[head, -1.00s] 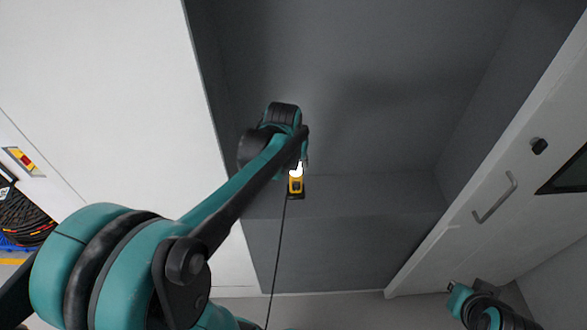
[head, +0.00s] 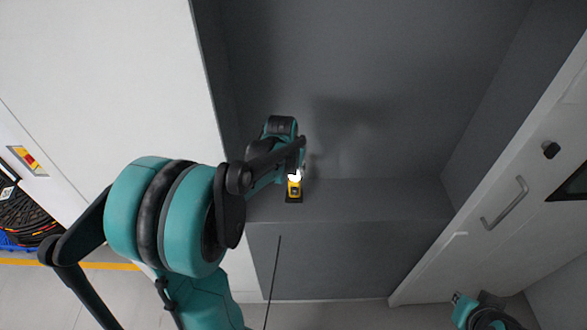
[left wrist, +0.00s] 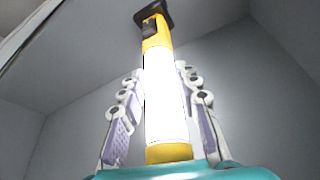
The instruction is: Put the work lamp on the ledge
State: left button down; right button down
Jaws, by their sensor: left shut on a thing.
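The work lamp (head: 294,188) is yellow, with a glowing white tube and a black end piece. In the head view it is upright at the left part of the grey ledge (head: 375,200), its black end low over the ledge top. I cannot tell whether it touches. My left gripper (head: 294,172) is shut on the lamp. In the left wrist view the lamp (left wrist: 165,95) runs between the two fingers (left wrist: 160,110), its black end pointing away. The fingertips are partly hidden in the head view. Only part of my right arm shows at the bottom right.
The ledge sits in a grey recess with a white wall panel (head: 110,90) on the left and a white door (head: 480,225) with a handle (head: 505,203) on the right. A dark cord (head: 273,275) hangs before the ledge front. The ledge is clear right of the lamp.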

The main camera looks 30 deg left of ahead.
pick_arm(q)
jog(key=shift+f, duration=0.2)
jog(key=c, duration=1.1)
grip_release()
jog(key=shift+r, duration=0.2)
jog(key=shift+s+r, duration=0.1)
jog(key=shift+r, duration=0.2)
jog(key=p+v, duration=0.3)
jog(key=v, duration=0.8)
jog(key=s+d+f+m+t+h, duration=0.1)
jog(key=s+d+f+m+t, duration=0.1)
jog(key=s+d, duration=1.2)
jog(key=shift+s+d+f+m+t, duration=0.2)
jog(key=shift+d+m+t, duration=0.1)
jog(key=shift+d+t, duration=0.2)
